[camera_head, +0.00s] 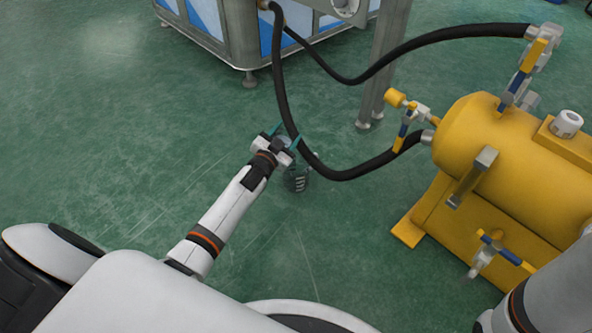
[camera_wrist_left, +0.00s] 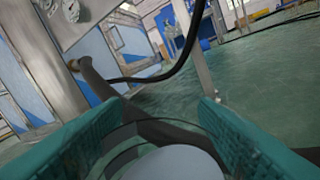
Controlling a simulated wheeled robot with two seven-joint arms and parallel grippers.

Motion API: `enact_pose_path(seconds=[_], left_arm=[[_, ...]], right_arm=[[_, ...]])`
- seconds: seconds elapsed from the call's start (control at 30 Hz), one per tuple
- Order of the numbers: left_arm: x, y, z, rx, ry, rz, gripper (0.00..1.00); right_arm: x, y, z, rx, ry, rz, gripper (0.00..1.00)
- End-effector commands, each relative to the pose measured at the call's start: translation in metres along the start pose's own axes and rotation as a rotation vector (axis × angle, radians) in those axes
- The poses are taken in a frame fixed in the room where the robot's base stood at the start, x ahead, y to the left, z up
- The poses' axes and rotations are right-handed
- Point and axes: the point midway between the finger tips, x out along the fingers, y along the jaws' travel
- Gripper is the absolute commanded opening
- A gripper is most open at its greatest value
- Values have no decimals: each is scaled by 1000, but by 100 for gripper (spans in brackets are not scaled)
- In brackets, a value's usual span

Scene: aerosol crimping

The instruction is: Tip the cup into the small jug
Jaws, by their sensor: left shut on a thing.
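My left gripper (camera_head: 284,136) is shut on the cup, with its teal fingers on either side of it. In the left wrist view the fingers (camera_wrist_left: 160,125) flank the clear round cup (camera_wrist_left: 172,163), whose curved rim and pale inner disc show at the bottom edge. In the head view the cup is mostly hidden by the gripper. The small jug (camera_head: 298,182), clear with white marks, shows just below the gripper, partly covered by it. I cannot tell whether cup and jug touch. My right gripper is out of view; only part of that arm shows at bottom right.
A black hose (camera_head: 345,174) loops close behind the gripper and jug to a yellow tank (camera_head: 500,150) at right. A blue and white machine (camera_head: 238,35) stands at the back, near a grey post (camera_head: 382,65). Green floor (camera_head: 110,130) is clear at left.

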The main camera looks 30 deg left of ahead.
Motion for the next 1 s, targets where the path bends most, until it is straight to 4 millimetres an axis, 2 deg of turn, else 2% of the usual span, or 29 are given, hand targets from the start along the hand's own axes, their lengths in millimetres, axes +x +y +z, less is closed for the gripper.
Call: enact_pose_path(seconds=[0.47, 0.8, 1.0], left_arm=[[0, 0, 1, 30, -10, 5, 25], [5, 0, -1, 133, -47, 23, 25], [6, 1, 1, 161, -54, 26, 25]], right_arm=[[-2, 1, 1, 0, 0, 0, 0], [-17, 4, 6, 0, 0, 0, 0], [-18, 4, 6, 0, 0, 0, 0]])
